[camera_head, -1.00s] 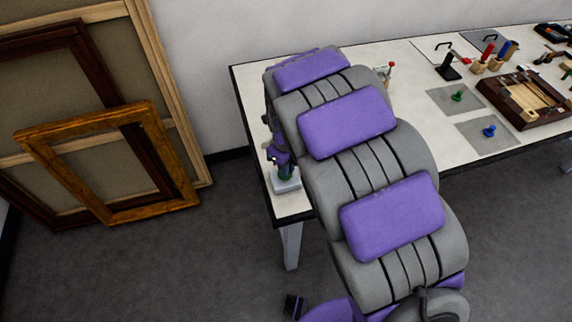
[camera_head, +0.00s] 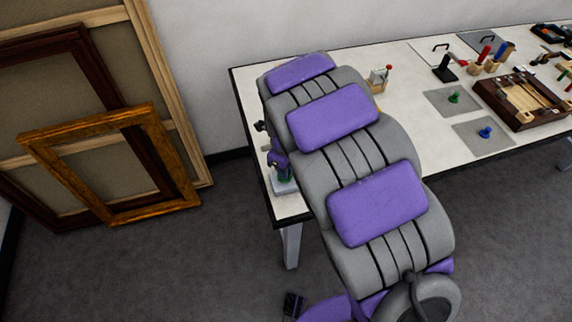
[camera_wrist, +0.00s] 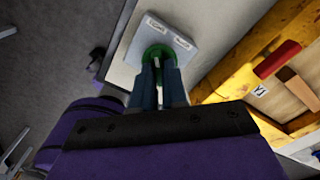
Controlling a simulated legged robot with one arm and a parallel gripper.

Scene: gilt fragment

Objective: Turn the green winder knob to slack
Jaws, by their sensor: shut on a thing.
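The green winder knob (camera_wrist: 158,52) sits on a pale square plate (camera_wrist: 186,47) with two small labels, too small to read surely. The knob's lower side is hidden by my fingers. My gripper (camera_wrist: 159,72) is shut on the knob from above in the wrist view, one dark blue finger on each side. In the head view a bit of the green knob (camera_head: 285,178) and the plate (camera_head: 284,188) show at the table's left front corner. My gripper (camera_head: 279,163) is there, partly hidden behind my arm.
The white table (camera_head: 410,130) holds a red-topped wooden piece (camera_head: 379,78), grey mats with green (camera_head: 454,97) and blue (camera_head: 486,132) knobs, and a tool tray (camera_head: 520,102). Picture frames (camera_head: 110,165) lean on the wall at left. Dark floor between is clear.

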